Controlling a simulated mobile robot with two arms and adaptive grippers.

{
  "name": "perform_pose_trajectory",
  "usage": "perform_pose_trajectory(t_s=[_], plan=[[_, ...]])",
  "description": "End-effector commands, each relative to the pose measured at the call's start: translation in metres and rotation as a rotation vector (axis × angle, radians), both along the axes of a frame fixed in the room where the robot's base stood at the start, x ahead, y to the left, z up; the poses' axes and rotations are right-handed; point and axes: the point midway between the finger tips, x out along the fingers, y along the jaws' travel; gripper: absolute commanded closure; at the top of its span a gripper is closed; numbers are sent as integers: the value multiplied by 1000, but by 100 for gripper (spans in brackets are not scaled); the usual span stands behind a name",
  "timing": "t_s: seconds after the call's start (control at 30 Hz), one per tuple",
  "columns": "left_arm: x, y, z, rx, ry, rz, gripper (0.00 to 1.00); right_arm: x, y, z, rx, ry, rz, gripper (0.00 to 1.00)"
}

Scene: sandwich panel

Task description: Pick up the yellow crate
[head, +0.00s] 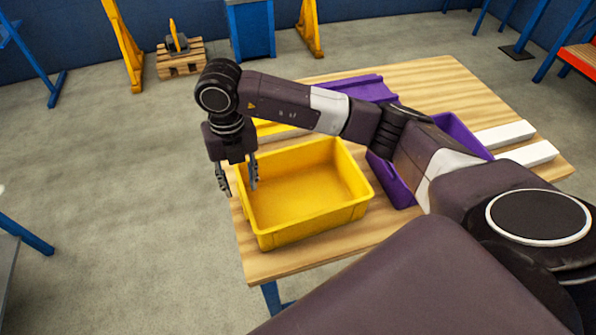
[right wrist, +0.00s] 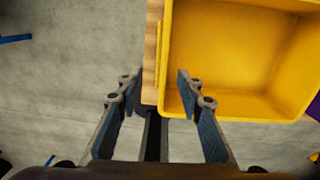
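The yellow crate (head: 318,220) stands open and empty on the wooden table, near its left edge. My right gripper (head: 240,189) points down at the crate's left rim. Its fingers are spread, one outside the crate and one over its inside. In the right wrist view the yellow crate (right wrist: 240,60) fills the upper right, and its left wall lies between the fingers of my right gripper (right wrist: 157,80). I cannot tell how far the fingertips reach below the rim. Nothing is held. My left gripper is not in view.
The wooden table (head: 425,75) also bears a purple crate (head: 458,128) to the right, partly hidden by my arm, and another purple item (head: 362,86) behind. White bars (head: 503,134) lie at the right. Bare floor lies left of the table.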

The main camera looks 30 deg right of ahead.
Motion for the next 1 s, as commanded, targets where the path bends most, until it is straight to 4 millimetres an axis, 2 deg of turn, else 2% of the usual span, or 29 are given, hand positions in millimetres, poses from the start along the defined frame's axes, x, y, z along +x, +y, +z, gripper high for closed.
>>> perform_pose_trajectory(t_s=[0.13, 0.53, 0.7, 0.97, 1.0], plan=[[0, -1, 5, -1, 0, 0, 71, 2, -11, -8, -38, 3, -19, 66], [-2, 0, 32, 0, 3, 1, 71, 11, -3, -52, -34, 5, -15, 66], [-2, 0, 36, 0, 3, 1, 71, 11, -3, -73, -34, 2, -15, 66], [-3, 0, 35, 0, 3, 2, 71, 11, -3, -77, -34, 1, -13, 66], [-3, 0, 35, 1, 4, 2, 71, 11, -3, -76, -34, 1, -13, 70]])
